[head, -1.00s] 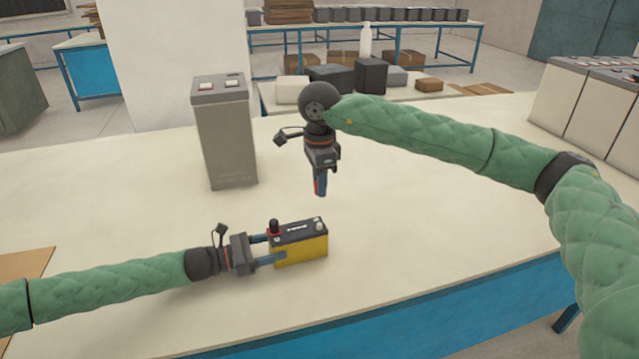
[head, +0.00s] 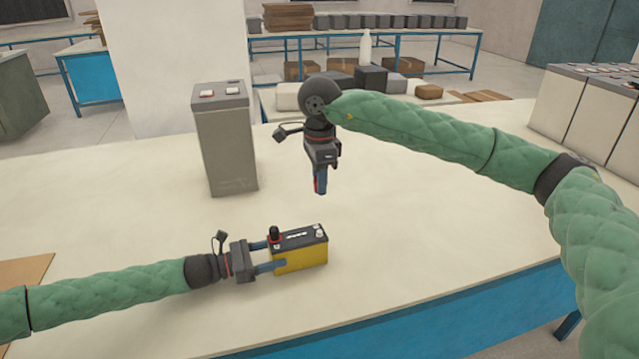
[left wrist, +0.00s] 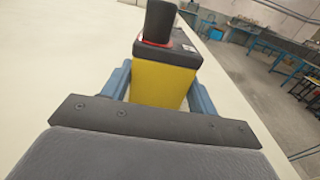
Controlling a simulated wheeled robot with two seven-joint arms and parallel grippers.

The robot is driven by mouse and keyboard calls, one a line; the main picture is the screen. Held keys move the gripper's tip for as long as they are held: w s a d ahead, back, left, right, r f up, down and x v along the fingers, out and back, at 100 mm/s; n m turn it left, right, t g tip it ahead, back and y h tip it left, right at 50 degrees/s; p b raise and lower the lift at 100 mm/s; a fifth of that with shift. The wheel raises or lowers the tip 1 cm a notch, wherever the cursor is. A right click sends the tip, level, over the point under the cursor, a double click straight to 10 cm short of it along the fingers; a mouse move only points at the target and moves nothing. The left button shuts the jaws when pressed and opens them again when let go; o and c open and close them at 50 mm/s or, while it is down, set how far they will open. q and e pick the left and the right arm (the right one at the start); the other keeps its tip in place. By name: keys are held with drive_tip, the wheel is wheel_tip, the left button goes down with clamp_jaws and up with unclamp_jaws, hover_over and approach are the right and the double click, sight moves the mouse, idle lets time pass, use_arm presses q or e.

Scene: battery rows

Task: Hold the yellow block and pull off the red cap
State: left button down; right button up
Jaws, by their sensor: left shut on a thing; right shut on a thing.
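The yellow block (head: 300,259) is a battery-like box with a black top, standing upright on the table. My left gripper (head: 276,255) is shut on its left end, one finger on each side; the left wrist view also shows the yellow block (left wrist: 160,84) between the fingers. A black post with a red ring (head: 274,236) stands on its top near my left gripper. A bare pale stud (head: 319,230) shows at the other end. My right gripper (head: 320,187) points down above and behind the block, apart from it. It is shut on a small red piece, the red cap (head: 317,185), mostly hidden by the fingers.
A tall grey box (head: 226,150) stands on the table (head: 420,230) behind my left gripper. Large pale boxes (head: 580,105) stand at the far right. The table right of the block is clear; its front edge runs close below the block.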

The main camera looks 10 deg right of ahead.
drive_tip(key=shift+r, duration=1.2)
use_arm(q)
drive_tip(key=shift+c, duration=1.8)
unclamp_jaws()
drive_tip(key=a, duration=0.4)
drive_tip(key=s+a, duration=0.1)
drive_tip(key=a, duration=0.7)
drive_tip(key=shift+s, duration=0.15)
